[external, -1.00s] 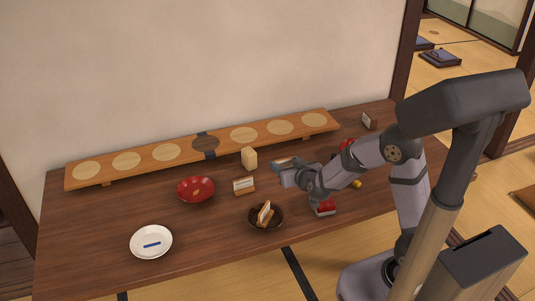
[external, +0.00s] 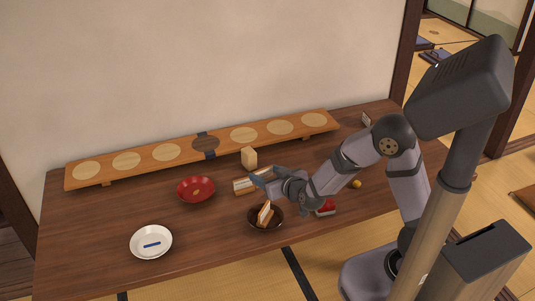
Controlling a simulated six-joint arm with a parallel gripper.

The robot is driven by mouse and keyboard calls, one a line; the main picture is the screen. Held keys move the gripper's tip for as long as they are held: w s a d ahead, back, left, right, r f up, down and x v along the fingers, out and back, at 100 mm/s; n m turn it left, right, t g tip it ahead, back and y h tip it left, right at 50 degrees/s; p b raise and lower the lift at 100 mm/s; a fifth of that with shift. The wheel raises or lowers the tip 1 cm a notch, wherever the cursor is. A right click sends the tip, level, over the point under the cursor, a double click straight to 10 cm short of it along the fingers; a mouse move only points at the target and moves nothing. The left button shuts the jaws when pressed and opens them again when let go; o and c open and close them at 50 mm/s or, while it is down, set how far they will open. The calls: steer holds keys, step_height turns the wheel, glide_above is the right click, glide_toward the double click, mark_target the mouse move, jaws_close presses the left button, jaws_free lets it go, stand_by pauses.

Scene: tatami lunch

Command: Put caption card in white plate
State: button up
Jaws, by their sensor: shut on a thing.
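The white plate (external: 137,243) lies at the table's front left, with a short blue mark or strip in its middle. A small white caption card on a wooden base (external: 242,186) stands near the table's middle. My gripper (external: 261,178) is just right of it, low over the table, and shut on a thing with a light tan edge. This looks like a caption card, but the fingers hide most of it. Another card-like piece (external: 265,212) leans in a dark bowl (external: 252,222) below the gripper. A further small card (external: 366,119) stands at the far right.
A red bowl (external: 196,188) lies between the gripper and the plate. A pale block (external: 249,157) stands behind the gripper. A long wooden board (external: 225,142) runs along the back. A red item (external: 325,208) and a small yellow item (external: 356,184) lie right.

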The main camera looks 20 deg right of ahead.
steer(key=s+a+f+n+y+p, duration=0.1)
steer(key=a, duration=0.3)
steer(key=s+a+f+n+y, duration=0.1)
steer(key=s+a, duration=0.1)
steer(key=a, duration=0.2)
steer(key=s+a+g+y+p, duration=0.1)
steer(key=a, duration=0.3)
steer(key=shift+s+f+n+p, duration=0.3)
steer(key=shift+s+f+n, duration=0.1)
steer(key=s+a+y, duration=0.1)
steer(key=a, duration=0.4)
steer(key=s+a+n+g+p, duration=0.1)
steer(key=a, duration=0.4)
steer(key=s+a+n+y+p, duration=0.1)
steer(key=s+a, duration=0.1)
steer(key=a, duration=0.2)
steer(key=shift+a+f+y, duration=0.25)
steer(key=shift+a+y, duration=0.05)
steer(key=shift+a, duration=0.1)
steer(key=a+r+n, duration=0.1)
steer(key=a, duration=0.4)
step_height(320, 180, up, 6)
steer(key=n+g+y, duration=0.1)
steer(key=g+y, duration=0.1)
glide_above(157, 247)
steer(key=shift+a+r, duration=0.1)
steer(key=shift+r, duration=0.05)
steer(key=shift+f, duration=5)
steer(key=shift+f, duration=0.1)
